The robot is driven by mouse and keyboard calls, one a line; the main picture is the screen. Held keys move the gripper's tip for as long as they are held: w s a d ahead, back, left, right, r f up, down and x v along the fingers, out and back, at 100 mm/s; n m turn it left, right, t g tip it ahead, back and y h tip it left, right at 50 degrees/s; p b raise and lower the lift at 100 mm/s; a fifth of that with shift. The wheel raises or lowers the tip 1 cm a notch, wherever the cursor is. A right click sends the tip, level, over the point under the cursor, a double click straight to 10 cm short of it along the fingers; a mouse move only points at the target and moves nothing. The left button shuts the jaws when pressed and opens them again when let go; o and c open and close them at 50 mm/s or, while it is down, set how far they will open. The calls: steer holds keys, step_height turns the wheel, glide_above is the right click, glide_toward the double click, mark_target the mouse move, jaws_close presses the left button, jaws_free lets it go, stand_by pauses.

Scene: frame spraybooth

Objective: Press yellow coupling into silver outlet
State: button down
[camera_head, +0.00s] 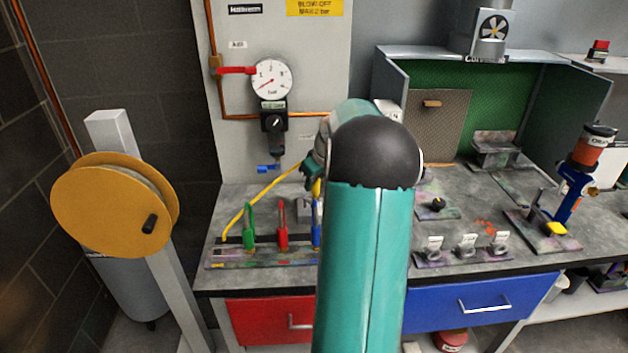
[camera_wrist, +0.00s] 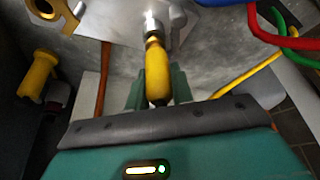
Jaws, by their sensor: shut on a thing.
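The yellow coupling (camera_wrist: 156,75) is between the two green fingers of my gripper (camera_wrist: 157,86), which is shut on it. It also shows as a small yellow piece in the head view (camera_head: 317,187), mostly hidden by my arm. The silver outlet (camera_wrist: 152,24) is straight ahead of the coupling's tip in the wrist view, on a grey metal block. Tip and outlet are in line and appear to meet; I cannot tell how deep the coupling sits. In the head view my gripper (camera_head: 311,178) is over the bench, and the outlet is not clearly visible.
A yellow hose (camera_head: 262,202) runs from the bench's left up to my gripper. Green (camera_head: 249,228), red (camera_head: 282,224) and blue (camera_head: 316,222) upright pieces stand close by on a strip. A gauge (camera_head: 271,80) hangs behind. An orange reel (camera_head: 112,207) stands at the left.

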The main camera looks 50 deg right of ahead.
steer(key=shift+f, duration=0.5)
steer(key=c, duration=1.1)
jaws_free()
steer(key=v, duration=1.4)
